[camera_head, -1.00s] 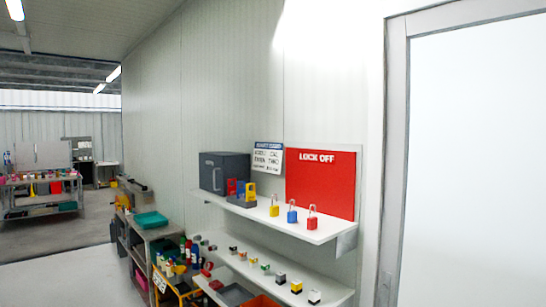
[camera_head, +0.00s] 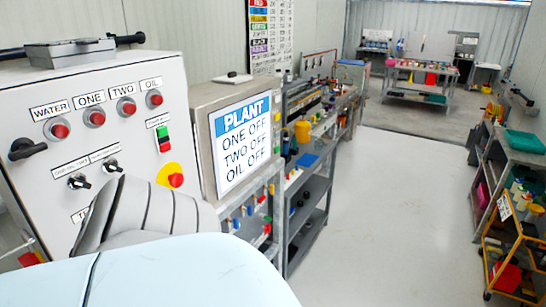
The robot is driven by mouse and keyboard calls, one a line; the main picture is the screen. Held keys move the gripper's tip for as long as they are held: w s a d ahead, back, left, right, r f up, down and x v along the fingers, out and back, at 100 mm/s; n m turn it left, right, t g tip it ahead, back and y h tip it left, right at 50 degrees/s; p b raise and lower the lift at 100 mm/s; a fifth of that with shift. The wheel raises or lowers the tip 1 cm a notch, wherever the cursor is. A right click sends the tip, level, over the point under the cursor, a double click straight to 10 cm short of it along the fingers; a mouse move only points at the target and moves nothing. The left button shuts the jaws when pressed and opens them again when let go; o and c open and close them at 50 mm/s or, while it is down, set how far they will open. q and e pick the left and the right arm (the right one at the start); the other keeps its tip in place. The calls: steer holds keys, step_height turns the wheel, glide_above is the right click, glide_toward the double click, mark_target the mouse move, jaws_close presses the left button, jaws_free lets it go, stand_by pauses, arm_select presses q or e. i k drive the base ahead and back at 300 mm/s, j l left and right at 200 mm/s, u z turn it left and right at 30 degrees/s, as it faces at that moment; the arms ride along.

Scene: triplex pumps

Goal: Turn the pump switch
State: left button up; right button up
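A white control panel (camera_head: 130,125) stands close at the left. It has red round lamps labelled WATER (camera_head: 60,131), ONE (camera_head: 97,118), TWO (camera_head: 127,108) and OIL (camera_head: 155,99). A large black rotary switch (camera_head: 27,149) is at its left side. Two smaller black rotary switches, one at left (camera_head: 79,182) and one at right (camera_head: 113,166), sit under small labels I cannot read clearly. A green and red push-button (camera_head: 163,138) and a red button on yellow (camera_head: 175,180) are at right. My grey ribbed arm part hides the lower panel. Neither gripper shows.
A sign (camera_head: 243,142) reads PLANT, ONE OFF, TWO OFF, OIL OFF. Shelving (camera_head: 308,190) with parts runs behind it. A yellow trolley (camera_head: 500,245) stands at right. The floor (camera_head: 395,210) between them is clear. A workbench (camera_head: 418,85) is at the back.

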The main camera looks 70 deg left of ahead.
mark_target(80, 182)
steer(key=u, duration=3.05)
